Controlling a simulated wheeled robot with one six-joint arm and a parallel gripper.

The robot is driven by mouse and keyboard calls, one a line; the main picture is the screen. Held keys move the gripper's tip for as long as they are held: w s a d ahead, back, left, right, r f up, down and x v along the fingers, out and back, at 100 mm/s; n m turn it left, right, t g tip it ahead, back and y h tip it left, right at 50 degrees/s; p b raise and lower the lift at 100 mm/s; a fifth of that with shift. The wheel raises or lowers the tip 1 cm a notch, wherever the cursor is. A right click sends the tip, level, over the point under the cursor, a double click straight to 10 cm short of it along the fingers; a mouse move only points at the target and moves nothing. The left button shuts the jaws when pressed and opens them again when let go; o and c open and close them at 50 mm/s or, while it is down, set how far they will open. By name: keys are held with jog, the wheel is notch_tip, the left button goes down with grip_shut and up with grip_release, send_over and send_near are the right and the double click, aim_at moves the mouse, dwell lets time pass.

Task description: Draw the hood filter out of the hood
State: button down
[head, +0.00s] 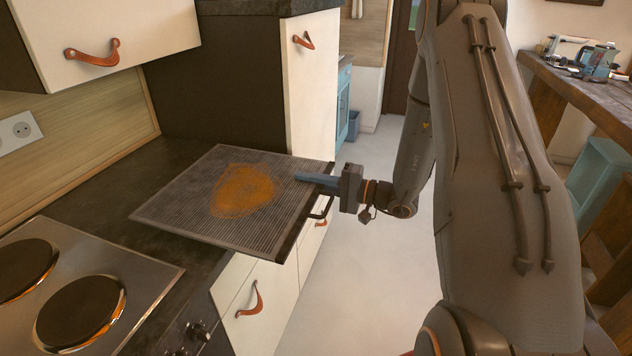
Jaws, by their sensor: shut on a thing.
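The hood filter (190,193) is a flat grey ribbed panel with an orange-brown greasy patch in its middle. It lies roughly level over the worktop beside the hob, with its right part reaching past the worktop's front edge. A small dark handle (323,207) shows on its right edge. My gripper (308,179) reaches in from the right and is shut on the filter at its right edge. The lower finger is hidden. The filter looks clear of the worktop, but its far side's exact height is hard to tell. The hood is not in view.
The hob (75,290) with dark plates is at lower left. A wall cupboard (110,35) hangs at upper left, and a tall cabinet (312,85) stands behind the filter. Drawers with leather pulls (250,300) lie below. The pale floor (375,260) is open; a wooden bench (575,90) is at right.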

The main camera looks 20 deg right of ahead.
jog(key=shift+w+a+f+b, duration=0.8)
jog(key=shift+a+f+b, duration=0.1)
jog(key=shift+a+b, duration=0.15)
jog(key=shift+w+a+f+b, duration=0.8)
jog(key=shift+a+f+b, duration=0.1)
jog(key=shift+a, duration=0.2)
jog(key=c, duration=1.8)
grip_release()
jog(key=shift+o, duration=0.2)
jog(key=shift+v, duration=6)
jog(key=shift+s, duration=0.1)
